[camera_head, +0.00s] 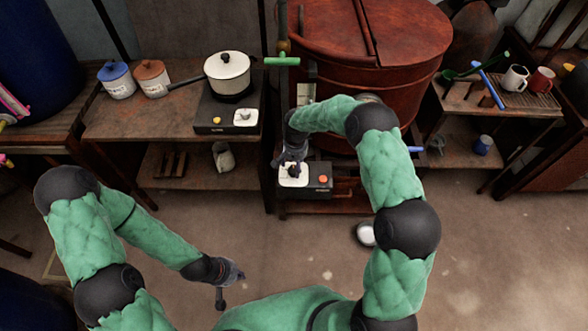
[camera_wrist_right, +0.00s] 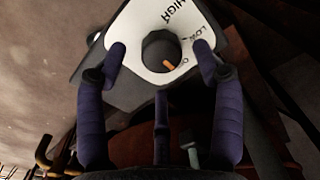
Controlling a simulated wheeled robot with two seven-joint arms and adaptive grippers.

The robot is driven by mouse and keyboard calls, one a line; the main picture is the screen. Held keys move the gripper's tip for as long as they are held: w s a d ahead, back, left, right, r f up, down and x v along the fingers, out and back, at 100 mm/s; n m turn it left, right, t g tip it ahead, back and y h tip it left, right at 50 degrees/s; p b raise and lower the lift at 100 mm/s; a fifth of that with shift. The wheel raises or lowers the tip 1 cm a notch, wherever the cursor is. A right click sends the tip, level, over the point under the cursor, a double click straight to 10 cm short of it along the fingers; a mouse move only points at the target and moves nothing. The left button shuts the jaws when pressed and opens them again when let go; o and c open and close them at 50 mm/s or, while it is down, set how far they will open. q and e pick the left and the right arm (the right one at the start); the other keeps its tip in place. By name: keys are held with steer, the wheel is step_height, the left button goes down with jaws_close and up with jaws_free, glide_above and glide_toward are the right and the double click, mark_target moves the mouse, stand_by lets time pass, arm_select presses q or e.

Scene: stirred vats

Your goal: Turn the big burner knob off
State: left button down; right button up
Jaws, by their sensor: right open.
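The big burner knob (camera_wrist_right: 160,48) is round and dark, with an orange pointer line, on a white dial plate marked HIGH, LOW and a partly cut-off mark starting with O. The pointer slants down and right, close to the O mark. In the head view the dial plate (camera_head: 293,180) is on a dark control box in front of the red vat. My right gripper (camera_head: 291,162) is over the dial; its open fingers (camera_wrist_right: 159,50) lie either side of the knob, with gaps showing. My left gripper (camera_head: 230,280) hangs low over the floor, away from everything; its finger state is unclear.
The box also carries an orange button (camera_head: 323,180). The red vat (camera_head: 350,70) stands behind. A smaller burner (camera_head: 228,117) with a white pot (camera_head: 229,72) is on the left bench. Mugs (camera_head: 515,78) stand on the right shelf. The floor in front is mostly clear.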

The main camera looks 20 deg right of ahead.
mark_target(295, 170)
step_height(295, 170, up, 8)
steer(key=shift+s+r, duration=0.15)
steer(key=shift+r, duration=0.05)
steer(key=shift+d, duration=0.1)
stand_by(0.4)
